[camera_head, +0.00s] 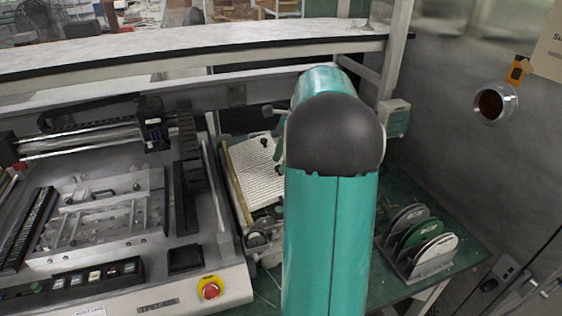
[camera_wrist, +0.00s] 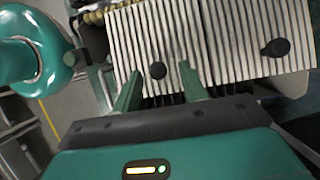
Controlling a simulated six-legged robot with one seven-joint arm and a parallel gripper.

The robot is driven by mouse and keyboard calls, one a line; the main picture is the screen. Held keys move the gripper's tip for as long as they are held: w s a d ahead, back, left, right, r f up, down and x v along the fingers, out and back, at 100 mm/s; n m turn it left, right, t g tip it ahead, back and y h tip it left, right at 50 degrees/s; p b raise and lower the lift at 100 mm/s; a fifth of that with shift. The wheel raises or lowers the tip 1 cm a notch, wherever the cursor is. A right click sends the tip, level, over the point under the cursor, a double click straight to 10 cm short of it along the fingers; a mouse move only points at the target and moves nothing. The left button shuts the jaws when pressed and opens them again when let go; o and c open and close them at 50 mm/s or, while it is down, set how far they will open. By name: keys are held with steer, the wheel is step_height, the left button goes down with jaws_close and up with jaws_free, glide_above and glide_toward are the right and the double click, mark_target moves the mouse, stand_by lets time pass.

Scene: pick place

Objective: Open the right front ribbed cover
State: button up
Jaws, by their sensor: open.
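A pale ribbed cover surface (camera_wrist: 215,40) fills the upper part of the wrist view, with a black knob (camera_wrist: 157,70) near its lower edge and another black knob (camera_wrist: 276,47) to the right. My gripper (camera_wrist: 159,86) has its two green fingers apart, one on each side of the nearer knob and just below it in the picture. Whether they touch the knob or cover I cannot tell. In the head view the ribbed cover (camera_head: 252,170) shows left of my arm, which hides my gripper and part of the cover. Which panel is the right front one is unclear.
A machine with a metal fixture plate (camera_head: 105,215) and a red stop button (camera_head: 210,289) stands left. A rack of round discs (camera_head: 418,240) stands on the green table to the right. A small grey-green box (camera_head: 394,118) is by the post. A long ledge (camera_head: 180,45) runs behind.

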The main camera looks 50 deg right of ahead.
steer(key=shift+s+a+f, duration=0.15)
steer(key=shift+a+f, duration=0.05)
steer(key=shift+f, duration=0.3)
steer(key=shift+c, duration=0.2)
jaws_close()
